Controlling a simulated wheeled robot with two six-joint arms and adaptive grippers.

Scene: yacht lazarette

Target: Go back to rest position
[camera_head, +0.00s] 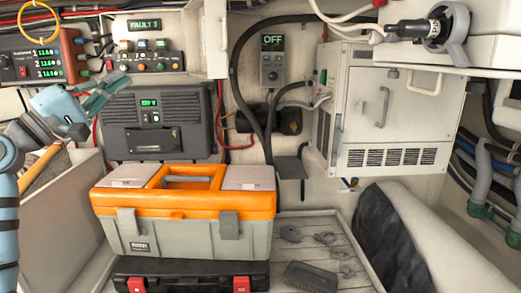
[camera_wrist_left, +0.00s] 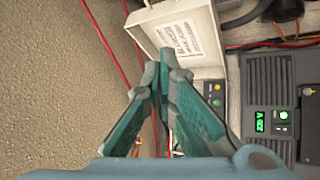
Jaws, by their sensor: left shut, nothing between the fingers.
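My left gripper (camera_head: 120,82) shows at the left of the head view, with its blue arm coming in from the left edge. Its teal fingers point up and to the right, in front of the wall equipment. In the left wrist view the two fingertips (camera_wrist_left: 158,74) meet, and nothing is between them. The gripper appears clear of the toolbox. My right gripper is not in view.
An orange and grey toolbox (camera_head: 184,240) stands on a black case (camera_head: 190,275) at front centre. A dark grey unit (camera_head: 183,108) with a green display is close to the left gripper. A white cabinet (camera_head: 388,115) hangs at right. Several small grey parts (camera_head: 325,238) lie on the floor slats.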

